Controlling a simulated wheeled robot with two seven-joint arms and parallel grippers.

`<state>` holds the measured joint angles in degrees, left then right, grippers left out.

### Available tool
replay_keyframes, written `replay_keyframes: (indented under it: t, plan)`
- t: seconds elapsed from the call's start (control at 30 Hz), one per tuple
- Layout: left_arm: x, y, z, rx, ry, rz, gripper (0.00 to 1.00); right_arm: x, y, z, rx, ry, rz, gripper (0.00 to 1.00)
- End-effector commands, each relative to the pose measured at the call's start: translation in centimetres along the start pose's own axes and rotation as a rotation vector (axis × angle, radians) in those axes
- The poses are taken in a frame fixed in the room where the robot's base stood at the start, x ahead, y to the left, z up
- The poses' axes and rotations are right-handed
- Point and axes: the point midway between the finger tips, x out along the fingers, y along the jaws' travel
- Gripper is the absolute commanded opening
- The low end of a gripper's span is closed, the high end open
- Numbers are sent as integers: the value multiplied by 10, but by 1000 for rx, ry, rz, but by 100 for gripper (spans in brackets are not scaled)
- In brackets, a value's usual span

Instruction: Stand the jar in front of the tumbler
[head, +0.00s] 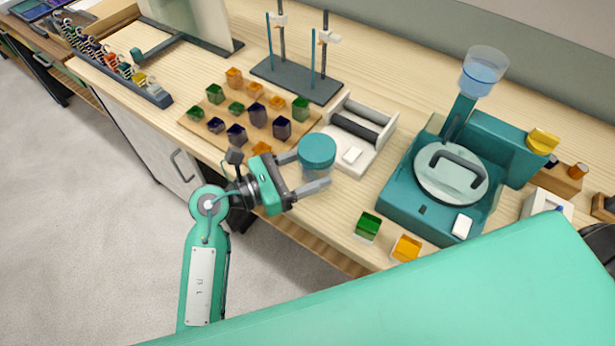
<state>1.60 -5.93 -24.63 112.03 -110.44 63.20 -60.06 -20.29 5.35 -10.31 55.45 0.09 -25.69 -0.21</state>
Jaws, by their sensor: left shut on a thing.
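My left gripper (308,172) is shut on a clear jar with a round teal lid (317,149). The fingers close around the jar's sides below the lid, and its lower part is mostly hidden. I cannot tell whether its base touches the bench. A white machine with two dark rollers (378,148), which looks like the tumbler, stands on the bench just behind and right of the jar. The jar's lid overlaps its left edge in the head view. My right gripper is not in view.
A wooden board (186,121) with several coloured cubes lies left of the jar. A teal machine with a round plate (397,202) stands at right. Green (368,226) and orange (407,248) blocks sit near the front edge. Bare bench (325,208) shows before the jar.

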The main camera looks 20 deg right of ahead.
Motion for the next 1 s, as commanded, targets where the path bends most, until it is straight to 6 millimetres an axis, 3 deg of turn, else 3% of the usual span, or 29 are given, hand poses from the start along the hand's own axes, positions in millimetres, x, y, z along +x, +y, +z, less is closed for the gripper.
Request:
replay_keyframes:
  t: [0.2,0.63,0.67,0.73,1.0]
  plan:
    - [0,0,-31,-4,0,0,30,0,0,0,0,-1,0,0]
    - [0,0,-36,0,0,0,30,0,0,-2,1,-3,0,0]
    - [0,0,-37,-1,1,0,69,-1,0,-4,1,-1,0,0]
    - [0,0,-36,-1,1,0,82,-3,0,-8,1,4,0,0]
    - [0,0,-36,-1,1,0,85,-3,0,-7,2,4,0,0]
